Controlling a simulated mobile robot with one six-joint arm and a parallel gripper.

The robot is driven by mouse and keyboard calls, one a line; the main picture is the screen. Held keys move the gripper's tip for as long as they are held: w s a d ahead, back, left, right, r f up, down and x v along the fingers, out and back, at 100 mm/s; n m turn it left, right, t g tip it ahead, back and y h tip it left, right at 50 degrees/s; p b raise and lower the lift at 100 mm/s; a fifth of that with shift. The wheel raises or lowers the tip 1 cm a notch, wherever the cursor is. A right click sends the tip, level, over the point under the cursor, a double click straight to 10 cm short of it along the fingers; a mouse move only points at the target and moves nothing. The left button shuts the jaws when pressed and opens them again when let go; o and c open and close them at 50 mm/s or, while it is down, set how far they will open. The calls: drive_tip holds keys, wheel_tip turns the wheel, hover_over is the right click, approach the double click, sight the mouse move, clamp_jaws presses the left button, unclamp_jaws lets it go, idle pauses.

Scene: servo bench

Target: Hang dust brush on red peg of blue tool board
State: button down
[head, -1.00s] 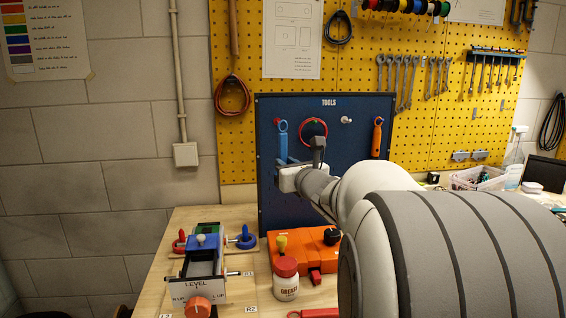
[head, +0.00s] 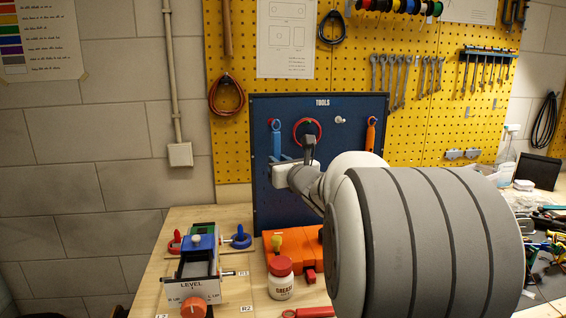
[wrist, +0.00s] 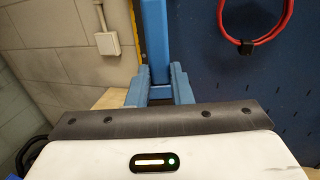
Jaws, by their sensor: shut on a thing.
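The dust brush shows as a blue handle (head: 276,142), upright in front of the left part of the blue tool board (head: 350,108). My gripper (head: 281,159) is shut on its lower part. In the wrist view the blue jaws (wrist: 160,84) close on both sides of the blue handle (wrist: 153,40). The red peg (head: 274,121) shows at the brush's top end. I cannot tell whether the brush's hole is around the peg or only in front of it. The bristles are not visible.
A red cable coil (head: 307,131) hangs right of the brush, then a bare white peg (head: 340,120) and an orange-handled tool (head: 371,134). Below stand a levelled device (head: 197,262), a grease jar (head: 281,278) and an orange block (head: 305,247). My arm hides the board's lower right.

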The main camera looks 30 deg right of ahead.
drive_tip(key=w, duration=0.2)
drive_tip(key=w+d+p, duration=0.1)
drive_tip(key=w, duration=0.1)
drive_tip(key=w+f, duration=0.1)
drive_tip(key=w, duration=0.1)
drive_tip(key=shift+w+d, duration=0.15)
drive_tip(key=shift+d, duration=0.25)
drive_tip(key=shift+w+d+f, duration=0.1)
drive_tip(key=shift+w, duration=0.2)
drive_tip(key=shift+b, duration=0.3)
idle(0.4)
drive_tip(key=c, duration=1.2)
unclamp_jaws()
